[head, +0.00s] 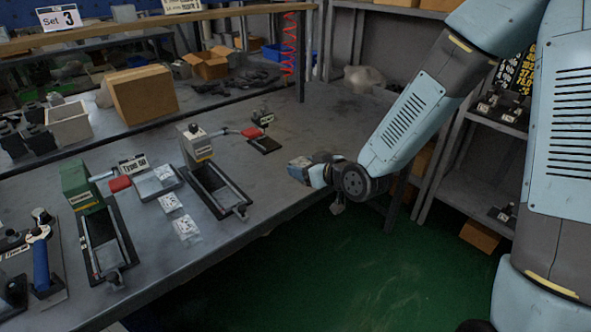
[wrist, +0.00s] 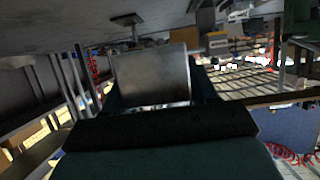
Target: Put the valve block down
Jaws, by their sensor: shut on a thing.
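The valve block shows in the wrist view as a bright metal cylinder (wrist: 152,76) with a thin stem at its upper edge. It sits between the dark fingers of my gripper (wrist: 158,108), which is shut on it. In the head view my gripper (head: 315,172) is at the end of the arm, by the front right edge of the workbench (head: 285,195). It looks raised, but the gap to the bench top cannot be told. The held block is small and hard to make out from the head.
A grey fixture (head: 195,148) and a green fixture (head: 82,190), each with a red handle, stand on the bench left of my gripper. Bagged parts (head: 186,228) lie between them. A shelf (head: 478,190) with more blocks stands at right. Bare bench lies right of the grey fixture.

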